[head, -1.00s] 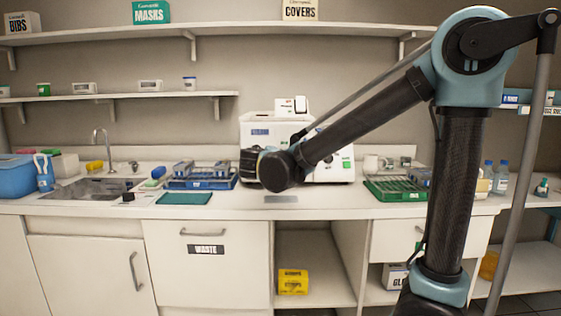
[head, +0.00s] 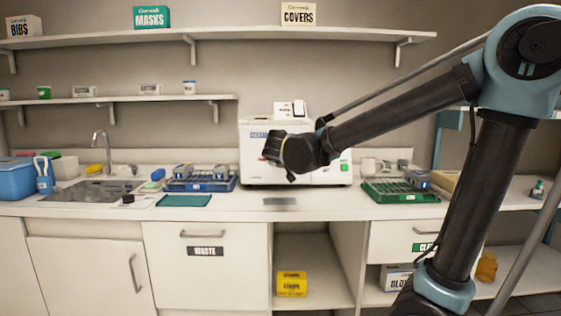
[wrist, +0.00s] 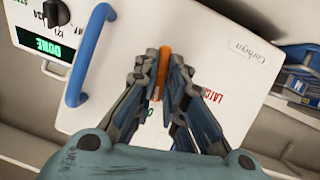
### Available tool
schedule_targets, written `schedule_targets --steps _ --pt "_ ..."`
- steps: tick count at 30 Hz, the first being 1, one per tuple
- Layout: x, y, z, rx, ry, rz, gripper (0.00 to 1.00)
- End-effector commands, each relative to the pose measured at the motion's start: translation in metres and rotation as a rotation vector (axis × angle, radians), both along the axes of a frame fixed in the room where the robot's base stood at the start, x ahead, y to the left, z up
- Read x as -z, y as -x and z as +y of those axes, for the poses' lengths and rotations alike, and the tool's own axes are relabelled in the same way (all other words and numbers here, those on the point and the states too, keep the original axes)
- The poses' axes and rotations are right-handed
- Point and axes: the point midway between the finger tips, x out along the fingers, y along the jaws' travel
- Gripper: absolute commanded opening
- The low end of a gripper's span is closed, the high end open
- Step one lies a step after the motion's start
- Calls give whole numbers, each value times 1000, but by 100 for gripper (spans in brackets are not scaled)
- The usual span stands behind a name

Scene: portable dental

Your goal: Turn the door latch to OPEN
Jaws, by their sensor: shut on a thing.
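The white machine (head: 330,172) stands on the counter in the head view. Its door (wrist: 225,35) fills much of the wrist view, tilted, with a blue bar handle (wrist: 88,55). The orange latch (wrist: 164,62) stands out from the door between the fingers of my gripper (wrist: 161,78), which is shut on it. Red lettering shows right of the latch, and a green mark is partly hidden between the fingers. In the head view my gripper (head: 271,153) is at the machine's front, and the arm hides part of the door.
A display (wrist: 40,42) reading DONE and a black knob (wrist: 56,13) sit beside the door. A blue tray rack (head: 200,184) stands left of the machine and a green one (head: 395,190) right. The counter front below the machine is mostly clear.

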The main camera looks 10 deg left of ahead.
Motion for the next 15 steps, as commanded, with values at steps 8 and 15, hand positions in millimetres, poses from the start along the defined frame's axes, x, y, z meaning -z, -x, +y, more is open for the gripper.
schedule_targets --steps 8,15 --pt "-1 -6 -1 2 -136 30 0" --pt "0 -7 0 1 -186 43 0"
